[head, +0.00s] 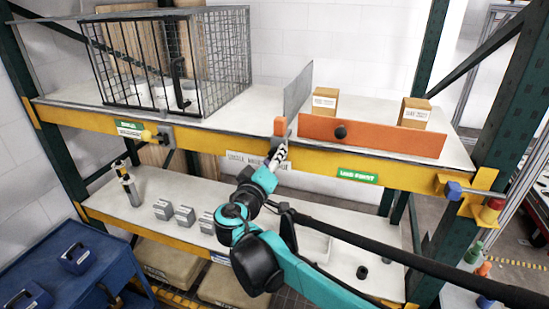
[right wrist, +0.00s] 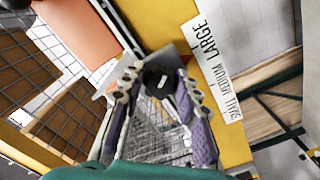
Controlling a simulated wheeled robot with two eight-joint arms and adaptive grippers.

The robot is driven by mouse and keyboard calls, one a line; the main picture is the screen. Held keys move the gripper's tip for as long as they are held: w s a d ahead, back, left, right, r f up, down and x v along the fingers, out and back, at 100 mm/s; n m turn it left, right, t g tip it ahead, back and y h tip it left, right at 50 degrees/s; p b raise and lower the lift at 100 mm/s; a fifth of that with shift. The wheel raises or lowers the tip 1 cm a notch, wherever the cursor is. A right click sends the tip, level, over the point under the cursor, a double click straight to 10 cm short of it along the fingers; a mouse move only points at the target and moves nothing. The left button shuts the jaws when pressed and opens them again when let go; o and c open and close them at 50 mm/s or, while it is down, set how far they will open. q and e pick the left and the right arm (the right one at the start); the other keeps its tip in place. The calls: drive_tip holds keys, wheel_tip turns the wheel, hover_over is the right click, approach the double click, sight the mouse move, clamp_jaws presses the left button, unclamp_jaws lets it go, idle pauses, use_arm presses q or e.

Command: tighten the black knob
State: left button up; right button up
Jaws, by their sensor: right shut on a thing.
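The black knob (right wrist: 158,82), with a small white mark on its face, sits against a grey metal bracket (right wrist: 187,62) in the right wrist view. My right gripper (head: 279,151) is at the yellow front beam of the upper shelf, below the orange block (head: 280,126). In the right wrist view its two purple-padded fingers (right wrist: 158,90) stand on either side of the knob and are shut on it. In the head view the gripper hides this knob. My left gripper is not in view.
A label strip reading SMALL, MEDIUM, LARGE (right wrist: 216,60) is on the beam beside the bracket. An upright grey plate (head: 297,92) and an orange panel (head: 372,136) with a round black knob stand above. A wire cage (head: 213,60) is at left; grey blocks (head: 184,215) are below.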

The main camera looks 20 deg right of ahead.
drive_tip(key=o, duration=1.2)
drive_tip(key=shift+c, duration=0.2)
drive_tip(key=v, duration=1.2)
